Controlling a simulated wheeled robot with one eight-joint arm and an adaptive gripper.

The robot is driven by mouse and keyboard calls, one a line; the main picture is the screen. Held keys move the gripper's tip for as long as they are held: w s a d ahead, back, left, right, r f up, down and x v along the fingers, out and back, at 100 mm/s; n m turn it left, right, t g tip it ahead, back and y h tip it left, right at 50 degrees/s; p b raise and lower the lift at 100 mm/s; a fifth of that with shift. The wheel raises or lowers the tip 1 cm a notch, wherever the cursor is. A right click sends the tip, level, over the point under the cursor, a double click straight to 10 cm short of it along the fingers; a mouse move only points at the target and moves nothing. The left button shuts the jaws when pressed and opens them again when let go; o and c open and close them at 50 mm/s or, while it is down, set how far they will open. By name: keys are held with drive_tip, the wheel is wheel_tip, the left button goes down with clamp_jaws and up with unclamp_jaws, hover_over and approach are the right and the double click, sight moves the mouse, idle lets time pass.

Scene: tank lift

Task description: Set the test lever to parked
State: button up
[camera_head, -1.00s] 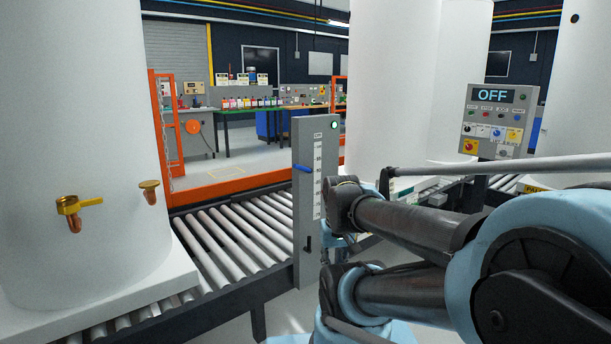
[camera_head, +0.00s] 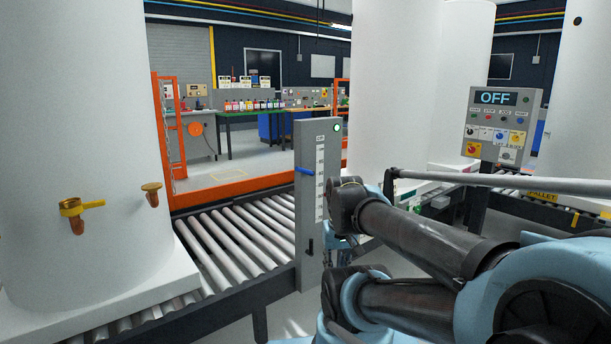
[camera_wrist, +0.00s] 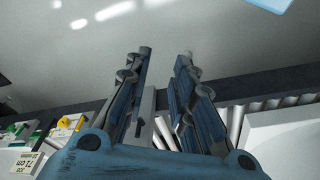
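No label reading test lever or parked is legible. A grey upright post (camera_head: 316,200) beside the roller conveyor carries a measuring scale, a blue pointer (camera_head: 305,171), a lit green lamp (camera_head: 337,127) and a small dark lever-like part (camera_head: 311,246) low on its face. I cannot tell whether that part is the test lever. My gripper (camera_wrist: 164,65) shows in the wrist view with its two fingers apart and nothing between them. A grey upright piece shows behind the fingers. In the head view my arm's dark links stand right of the post and the fingers are hidden.
A white tank (camera_head: 80,130) with two brass fittings stands on the roller conveyor (camera_head: 232,238) at left. A control panel (camera_head: 500,125) reading OFF stands at right. An orange barrier (camera_head: 235,188) runs behind the conveyor. Open floor (camera_head: 285,311) shows at the conveyor's near side.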

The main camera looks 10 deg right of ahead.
drive_tip(key=w+a+r+m+y, duration=0.1)
drive_tip(key=w+r+m, duration=0.2)
drive_tip(key=w+r, duration=0.6)
wheel_tip(320, 180, up, 25)
drive_tip(key=m+g+y, duration=0.2)
drive_tip(key=m+y, duration=0.2)
drive_tip(key=m, duration=0.6)
hover_over(298, 169)
drive_tip(key=w+d, duration=0.2)
drive_tip(key=d, duration=0.6)
drive_tip(key=x, duration=1.1)
drive_tip(key=s+x, duration=0.1)
drive_tip(key=x, duration=0.5)
drive_tip(key=shift+a+f, duration=0.25)
drive_tip(key=shift+f, duration=0.05)
clamp_jaws()
